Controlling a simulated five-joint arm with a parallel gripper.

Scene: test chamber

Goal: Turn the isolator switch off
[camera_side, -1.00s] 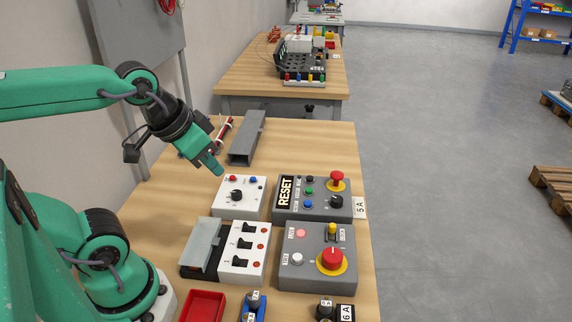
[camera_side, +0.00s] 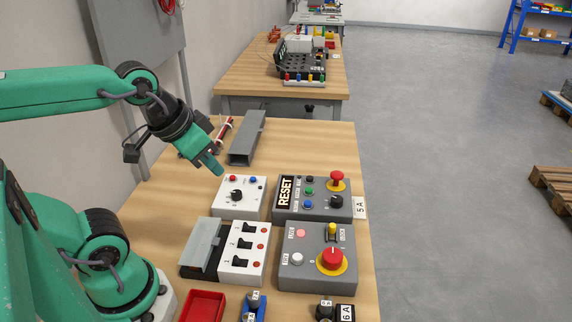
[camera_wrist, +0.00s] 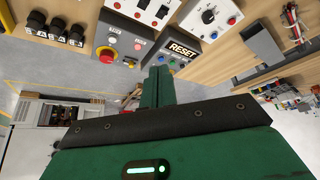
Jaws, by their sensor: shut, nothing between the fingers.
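The red rotary knob (camera_side: 331,259) on a yellow plate looks like the isolator switch. It sits on the front right grey box (camera_side: 292,277), with a pale mark on its top; its exact setting is hard to read. The knob also shows in the wrist view (camera_wrist: 106,55), left of my fingers. My gripper (camera_side: 217,169) is shut and empty. It hangs in the air above the table, behind and left of the knob and well apart from it. In the wrist view my gripper (camera_wrist: 159,72) points ahead with its fingers together.
A yellow switch (camera_side: 332,232), pink lamp (camera_side: 300,233) and white button (camera_side: 297,258) share the box. Behind it stands the RESET box (camera_side: 312,207) with a red mushroom button (camera_side: 337,179). White switch panels (camera_side: 240,198) stand left. A red tray (camera_side: 203,306) lies in front.

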